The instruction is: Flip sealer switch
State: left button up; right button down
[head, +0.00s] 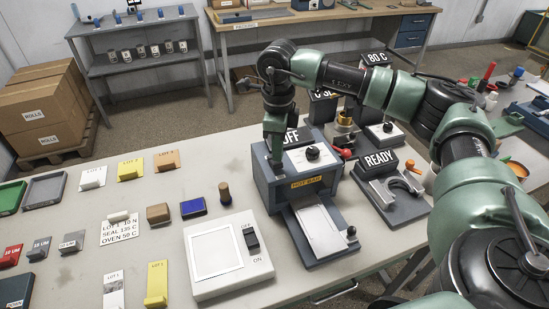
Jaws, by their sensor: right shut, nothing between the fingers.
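The sealer is a blue-grey box (262,186) with a yellow "HOT BAR" label (306,182) on its front. A sign (292,137) behind its top reads "OFF", partly covered by my gripper. A black knob (312,153) sits on its pale top panel. My right gripper (275,170) points down at the left part of the sealer's top, shut and empty. I cannot tell whether its tips touch the sealer. No sealer switch shows clearly; the gripper covers that part of the top. My left gripper is out of view.
A white panel (205,288) with a black OFF/ON rocker (251,236) lies in front of the sealer. A "READY" device (395,207) stands to the right. Blocks, cards and trays cover the left table. My right arm spans the right side.

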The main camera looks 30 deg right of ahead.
aim_at(277, 163)
jog(key=shift+f+b, duration=0.75)
jog(key=shift+f, duration=0.3)
jog(key=shift+r, duration=0.15)
dwell(0.3)
jog(key=shift+r+p, duration=2.25)
jog(key=shift+r, duration=1.15)
